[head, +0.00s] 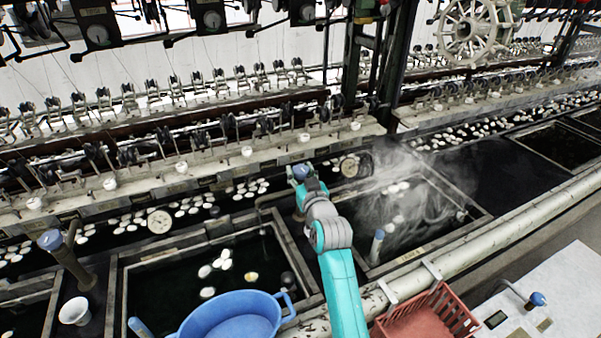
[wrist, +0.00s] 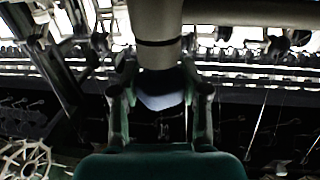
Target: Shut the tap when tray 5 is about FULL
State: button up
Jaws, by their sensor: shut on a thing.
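My gripper (head: 303,184) is at the end of my teal arm, at the back left corner of a steaming dark tray (head: 466,196) in the head view. It is shut on a blue tap knob (head: 300,172). In the wrist view, my gripper (wrist: 160,105) has its two fingers on either side of the pale blue knob (wrist: 160,92). The tray holds dark water with a few white cocoons, under swirling white steam. I cannot read a tray number or tell the exact water level. The tap's spout and stem are mostly hidden by my gripper.
A second dark tray (head: 118,290) with several cocoons lies to the left. Another blue-topped tap (head: 50,240) stands at far left. A blue tub (head: 230,318) and a red crate (head: 428,318) sit in front. A long pale pipe (head: 480,239) crosses the near side.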

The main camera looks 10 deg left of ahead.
jog(key=shift+m+t+h, duration=0.6)
jog(key=shift+m+h, duration=0.3)
jog(key=shift+h, duration=0.4)
jog(key=o, duration=1.2)
jog(key=shift+c, duration=0.2)
jog(key=v, duration=1.2)
